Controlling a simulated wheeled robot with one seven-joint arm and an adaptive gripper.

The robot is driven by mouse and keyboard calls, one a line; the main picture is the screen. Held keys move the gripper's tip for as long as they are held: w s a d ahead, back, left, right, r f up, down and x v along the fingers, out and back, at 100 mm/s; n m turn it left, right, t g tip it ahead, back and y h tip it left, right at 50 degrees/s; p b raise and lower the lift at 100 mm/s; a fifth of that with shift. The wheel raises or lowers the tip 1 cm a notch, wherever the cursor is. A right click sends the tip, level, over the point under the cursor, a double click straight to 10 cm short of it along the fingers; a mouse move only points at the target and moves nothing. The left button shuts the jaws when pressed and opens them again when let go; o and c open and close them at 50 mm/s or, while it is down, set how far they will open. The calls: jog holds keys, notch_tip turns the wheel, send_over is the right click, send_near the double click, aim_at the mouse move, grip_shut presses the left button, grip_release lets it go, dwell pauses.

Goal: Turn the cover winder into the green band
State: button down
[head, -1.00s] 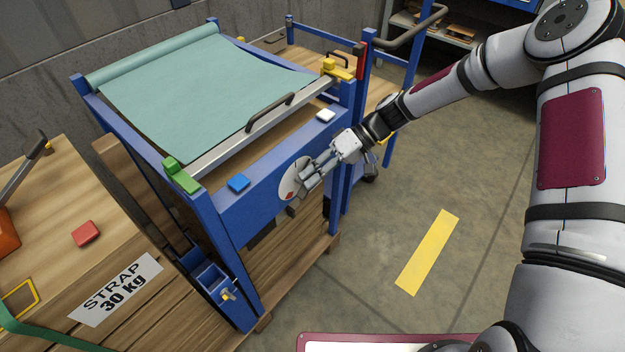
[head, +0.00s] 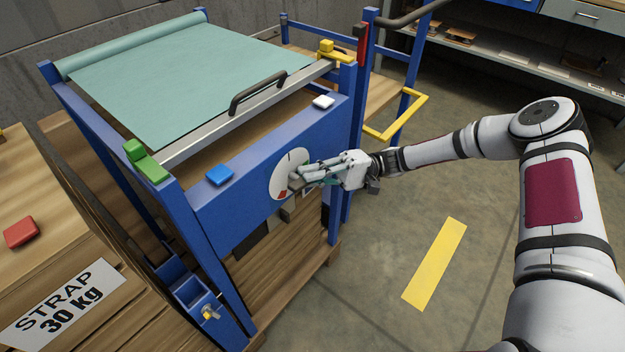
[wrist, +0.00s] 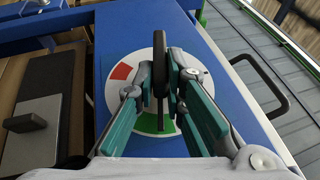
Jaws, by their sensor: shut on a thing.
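The cover winder (wrist: 159,70) is a dark upright bar in the middle of a white round dial (head: 275,180) on the blue front panel. In the wrist view the dial has a red patch at upper left and a green band (wrist: 150,124) at the bottom. My gripper (head: 297,178) is at the dial, its fingers closed on the winder from both sides; it also shows in the wrist view (wrist: 161,84). The fingers hide part of the dial and winder. A thin dark line shows near the green band. The teal cover (head: 190,85) lies spread over the frame top.
A metal bar with a black handle (head: 258,92) edges the cover. Blue (head: 220,175), white (head: 323,102) and green (head: 147,162) blocks sit around the panel. A yellow rail (head: 405,118) stands behind my wrist. The floor at right is clear.

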jog(key=shift+s+a+f+m+g+y+b, duration=0.1)
jog(key=shift+f+m+g+y+b, duration=0.1)
jog(key=shift+m+y+b, duration=0.3)
jog(key=shift+a+f+m+g+y+b, duration=0.1)
jog(key=shift+f+m+y+b, duration=0.15)
jog(key=shift+y, duration=0.45)
jog(key=shift+r, duration=0.1)
jog(key=c, duration=1.6)
grip_release()
jog(key=shift+c, duration=0.2)
jog(key=v, duration=1.2)
jog(key=shift+s, duration=0.1)
